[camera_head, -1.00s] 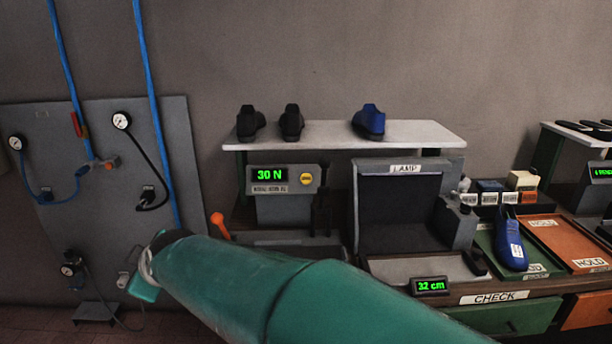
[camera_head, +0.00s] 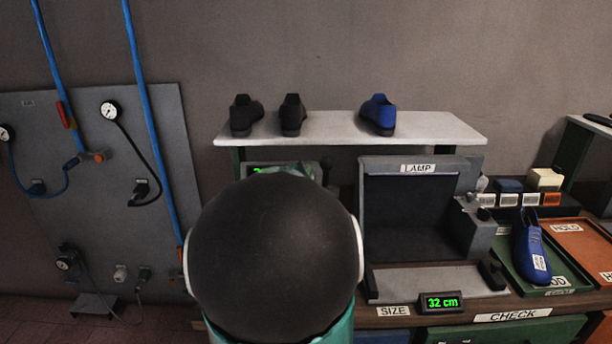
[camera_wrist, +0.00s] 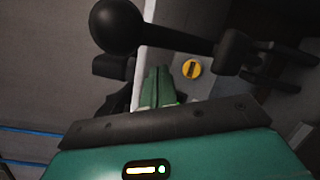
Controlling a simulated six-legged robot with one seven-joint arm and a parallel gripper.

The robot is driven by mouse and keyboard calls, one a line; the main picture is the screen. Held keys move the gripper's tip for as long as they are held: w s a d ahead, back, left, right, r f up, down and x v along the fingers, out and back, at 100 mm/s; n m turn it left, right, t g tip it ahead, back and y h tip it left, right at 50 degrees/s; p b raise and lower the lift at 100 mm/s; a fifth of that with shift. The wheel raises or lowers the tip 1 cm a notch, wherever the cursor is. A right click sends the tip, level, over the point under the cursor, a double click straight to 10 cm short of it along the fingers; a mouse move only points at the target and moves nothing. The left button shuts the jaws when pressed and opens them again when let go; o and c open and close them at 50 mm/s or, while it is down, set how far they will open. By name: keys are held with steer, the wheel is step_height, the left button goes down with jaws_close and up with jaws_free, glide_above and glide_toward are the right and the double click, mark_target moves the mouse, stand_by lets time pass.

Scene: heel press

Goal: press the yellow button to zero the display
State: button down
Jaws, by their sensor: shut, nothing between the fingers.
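The yellow button (camera_wrist: 191,69) shows in the wrist view as a round disc with a dark mark, on a grey housing (camera_wrist: 205,38). In the head view my arm covers the button, and only a sliver of the green display (camera_head: 258,170) shows above it. My gripper (camera_wrist: 158,72) has its green fingers together and empty. In the wrist view the fingertips lie just left of the button in the picture; I cannot tell the gap in depth. The gripper is hidden behind my arm in the head view.
A black ball-ended bar (camera_wrist: 165,36) lies close by the button in the wrist view. A shelf (camera_head: 340,127) with shoes runs above. The lamp box (camera_head: 410,215) stands to the right, with a 32 cm display (camera_head: 440,302). A hose panel (camera_head: 95,200) is at the left.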

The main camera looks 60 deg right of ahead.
steer(key=w+d+f, duration=0.3)
steer(key=d+f, duration=0.2)
steer(key=shift+w+d, duration=0.15)
steer(key=shift+d, duration=0.25)
stand_by(0.4)
steer(key=shift+f, duration=0.15)
stand_by(1.8)
steer(key=shift+w+d+f, duration=0.15)
steer(key=shift+d+f, duration=0.05)
steer(key=shift+d, duration=0.1)
steer(key=shift+w+d+f, duration=0.2)
steer(key=shift+d+f, duration=0.05)
steer(key=shift+d, duration=0.1)
stand_by(0.9)
steer(key=shift+a, duration=0.1)
steer(key=shift+s+a+r, duration=0.3)
steer(key=shift+a+r, duration=0.15)
steer(key=shift+a, duration=0.1)
steer(key=shift+r, duration=0.1)
